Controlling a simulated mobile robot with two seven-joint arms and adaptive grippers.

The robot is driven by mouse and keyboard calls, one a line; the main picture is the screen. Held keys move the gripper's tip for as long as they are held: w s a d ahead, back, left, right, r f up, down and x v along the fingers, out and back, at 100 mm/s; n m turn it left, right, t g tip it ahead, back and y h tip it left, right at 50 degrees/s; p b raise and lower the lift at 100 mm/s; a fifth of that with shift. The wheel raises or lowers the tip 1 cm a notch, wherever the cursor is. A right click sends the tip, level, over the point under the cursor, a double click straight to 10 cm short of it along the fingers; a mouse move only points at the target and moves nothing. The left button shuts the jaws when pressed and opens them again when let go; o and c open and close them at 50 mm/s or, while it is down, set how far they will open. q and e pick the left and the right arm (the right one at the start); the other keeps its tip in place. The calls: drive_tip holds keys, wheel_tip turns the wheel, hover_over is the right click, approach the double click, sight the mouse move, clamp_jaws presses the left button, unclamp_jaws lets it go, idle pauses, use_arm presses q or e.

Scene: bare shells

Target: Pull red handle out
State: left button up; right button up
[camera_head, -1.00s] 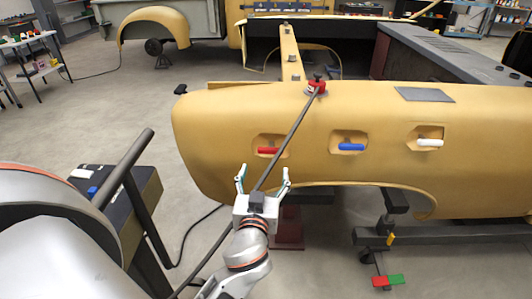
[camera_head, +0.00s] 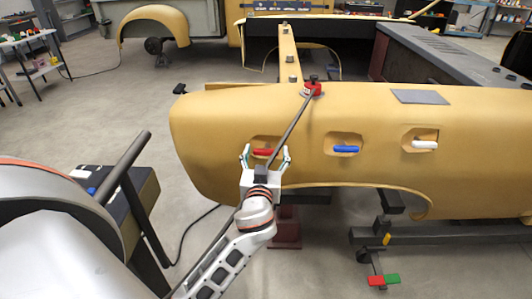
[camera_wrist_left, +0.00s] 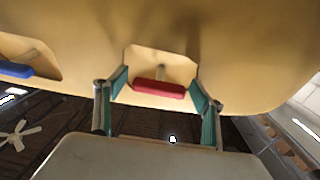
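The red handle (camera_head: 262,152) sits in a recess in the yellow body panel (camera_head: 220,130), left of the blue handle (camera_head: 346,149) and the white handle (camera_head: 425,144). My left gripper (camera_head: 265,158) is open in front of the red handle. In the left wrist view the red handle (camera_wrist_left: 158,88) lies between and beyond the two open fingers (camera_wrist_left: 160,100), with no clear contact. The blue handle (camera_wrist_left: 15,69) shows at that view's left edge. My right gripper is not in view.
A dark rod runs from the red clamp (camera_head: 312,89) on the panel's top down past my left gripper. A dark cart (camera_head: 120,205) stands at the left. A grey stand (camera_head: 430,234) is below the panel.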

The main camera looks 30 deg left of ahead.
use_arm(q)
drive_tip(key=c, duration=1.5)
drive_tip(key=shift+s+d, duration=0.2)
drive_tip(key=shift+s, duration=0.05)
drive_tip(key=shift+c, duration=0.3)
drive_tip(key=shift+o, duration=0.2)
drive_tip(key=shift+v, duration=0.85)
drive_tip(key=shift+r, duration=0.15)
drive_tip(key=shift+c, duration=0.2)
drive_tip(key=o, duration=1.6)
drive_tip(key=shift+s+r, duration=0.1)
drive_tip(key=shift+o, duration=0.2)
drive_tip(key=shift+s+d, duration=0.1)
drive_tip(key=v, duration=0.7)
drive_tip(key=shift+s+d, duration=0.1)
